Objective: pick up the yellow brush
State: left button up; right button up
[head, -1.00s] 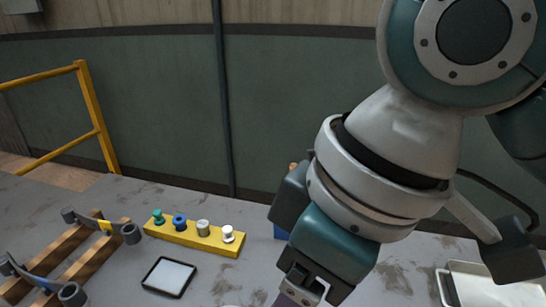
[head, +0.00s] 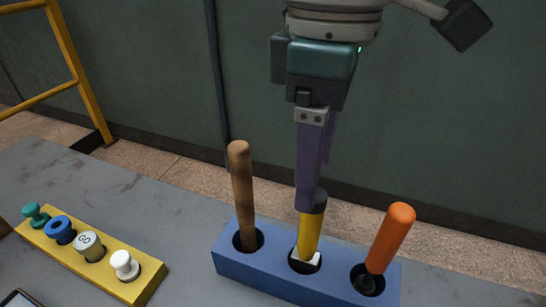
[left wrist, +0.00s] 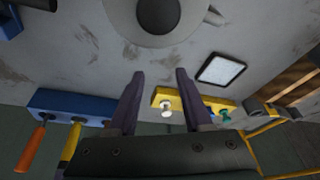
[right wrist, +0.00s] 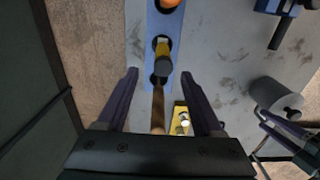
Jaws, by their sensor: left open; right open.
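The yellow brush (head: 309,234) stands upright in the middle hole of a blue rack (head: 290,288), with a dark cap at its top and a white part at its foot. My right gripper (head: 308,205) is above it, pointing down, its purple fingers overlapping the brush's top in the head view. In the right wrist view the brush (right wrist: 162,52) lies ahead, between and beyond the open fingertips (right wrist: 160,75); I see no contact there. My left gripper (left wrist: 160,75) is open and empty; the brush (left wrist: 70,142) shows at lower left in the left wrist view.
A wooden-handled tool (head: 243,190) and an orange-handled tool (head: 388,240) stand in the rack's outer holes, close beside the brush. A yellow rack (head: 150,285) with several small knobs and spools is at left. A black-framed tablet (left wrist: 220,70) lies on the grey table.

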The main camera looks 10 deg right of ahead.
aim_at(312, 216)
notch_tip(312, 216, down, 2)
jog(key=shift+s+a, duration=0.1)
jog(key=shift+s, duration=0.05)
jog(key=f, duration=0.5)
jog(key=shift+s+f, duration=0.15)
jog(key=shift+s, duration=0.05)
grip_shut()
dwell(1.1)
